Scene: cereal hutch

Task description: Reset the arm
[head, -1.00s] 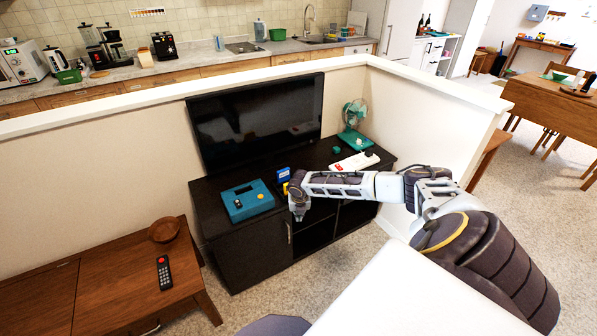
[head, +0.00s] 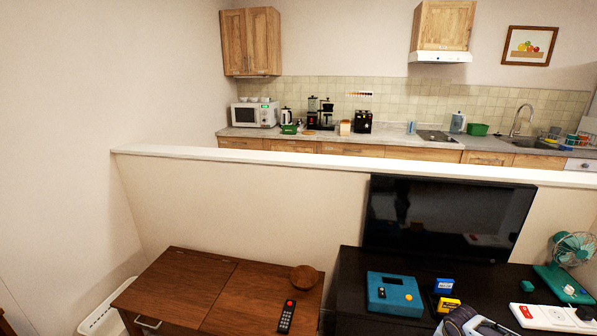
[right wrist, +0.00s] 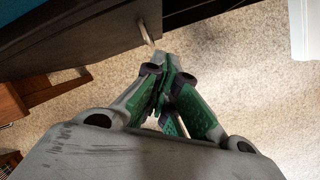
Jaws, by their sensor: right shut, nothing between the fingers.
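My right gripper (right wrist: 165,72) is in the right wrist view, with its green fingers together and nothing between them. Speckled floor lies beneath it. The dark cabinet's side and handle (right wrist: 146,34) are just beyond the fingertips; I cannot tell whether they touch. In the head view only a part of my right arm shows, at the bottom edge in front of the black TV cabinet (head: 350,290). My left gripper is in neither current view.
On the cabinet are a teal box (head: 395,294), a blue box (head: 444,286), a yellow box (head: 448,304), a white power strip (head: 550,317), a teal fan (head: 571,250) and a television (head: 445,218). A wooden table (head: 220,285) holds a remote (head: 287,316) and a brown bowl (head: 304,278).

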